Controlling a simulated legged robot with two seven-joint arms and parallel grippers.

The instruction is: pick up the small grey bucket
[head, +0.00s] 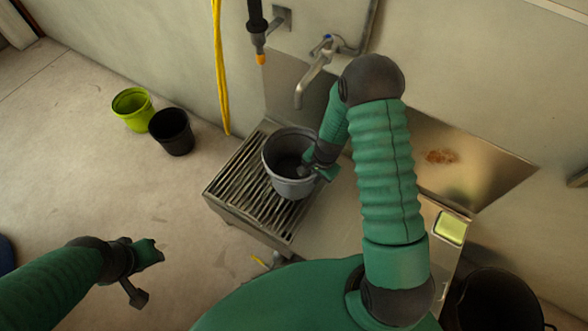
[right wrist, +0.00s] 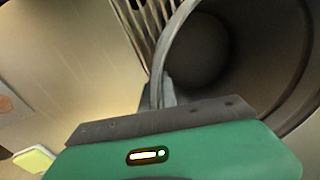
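The small grey bucket (head: 290,187) is at the slatted metal rack in the head view, its mouth facing up. Its wall and dark inside fill the right of the right wrist view (right wrist: 255,60). My right gripper (head: 313,170) is at the bucket's right rim. In the right wrist view the fingers (right wrist: 162,92) meet the rim closely, one on the inner side, and look shut on it. The outer finger is mostly hidden. My left gripper (head: 150,272) is open and empty at the lower left, far from the bucket.
The slatted rack (head: 232,190) adjoins a steel sink top with a tap (head: 314,75) above. A yellow hose (head: 220,70) hangs at the wall. A lime bucket (head: 132,110) and a black bucket (head: 171,132) stand on the floor left. A large black bin (head: 495,305) is lower right.

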